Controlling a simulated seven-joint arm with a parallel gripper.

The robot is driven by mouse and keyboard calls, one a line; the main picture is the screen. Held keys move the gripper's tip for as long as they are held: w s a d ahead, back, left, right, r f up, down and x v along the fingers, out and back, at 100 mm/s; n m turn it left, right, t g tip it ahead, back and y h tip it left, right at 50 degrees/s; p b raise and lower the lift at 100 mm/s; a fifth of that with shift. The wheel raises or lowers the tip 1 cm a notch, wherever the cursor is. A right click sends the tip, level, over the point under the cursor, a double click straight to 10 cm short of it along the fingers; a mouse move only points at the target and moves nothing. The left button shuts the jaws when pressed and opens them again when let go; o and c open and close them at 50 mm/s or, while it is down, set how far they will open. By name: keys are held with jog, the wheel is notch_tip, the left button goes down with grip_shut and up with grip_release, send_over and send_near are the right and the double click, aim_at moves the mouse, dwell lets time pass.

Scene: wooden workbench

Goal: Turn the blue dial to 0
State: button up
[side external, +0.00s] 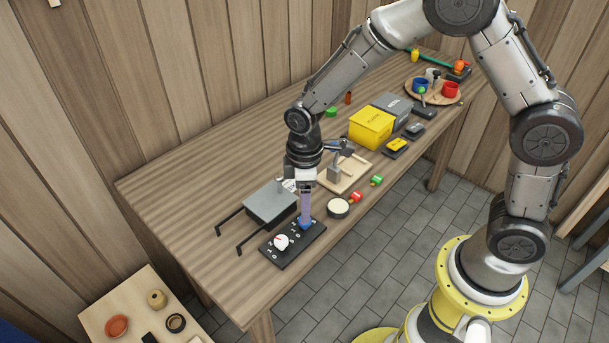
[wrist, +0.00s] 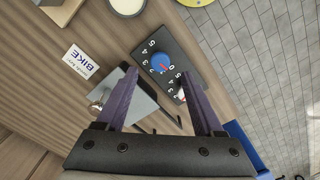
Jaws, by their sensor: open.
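The blue dial (wrist: 163,62) sits on a black panel (wrist: 158,45) with white numbers around it. A small red mark shows on the dial's lower edge in the wrist view, near a 0; I cannot tell its exact setting. A white dial (side external: 281,241) with a red mark is on the same panel. My gripper (wrist: 159,75) is open, its purple fingers spread to either side of the blue dial in the picture. In the side view my gripper (side external: 305,220) points down over the blue dial (side external: 304,224), partly hiding it. I cannot tell whether the fingers touch it.
A grey box (side external: 270,203) with two black handles stands beside the panel. A round white-topped container (side external: 338,207), a wooden tray (side external: 355,175) and red and green items are nearby. Yellow (side external: 371,128) and grey boxes stand farther back. The panel is near the bench's front edge.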

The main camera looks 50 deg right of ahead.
notch_tip(320, 180, up, 9)
dwell(0.3)
jog(key=s+d+r+m+t, duration=0.2)
jog(key=s+d+r, duration=0.15)
jog(key=r, duration=0.35)
jog(key=s+d+r+m+t, duration=0.1)
jog(key=s+d+r+t, duration=0.1)
jog(key=s+d+r, duration=0.3)
jog(key=s+d+m+t, duration=0.1)
jog(key=s+m, duration=0.5)
jog(key=s, duration=0.5)
jog(key=shift+s+f+t, duration=0.3)
jog(key=shift+s, duration=0.05)
jog(key=shift+m, duration=0.3)
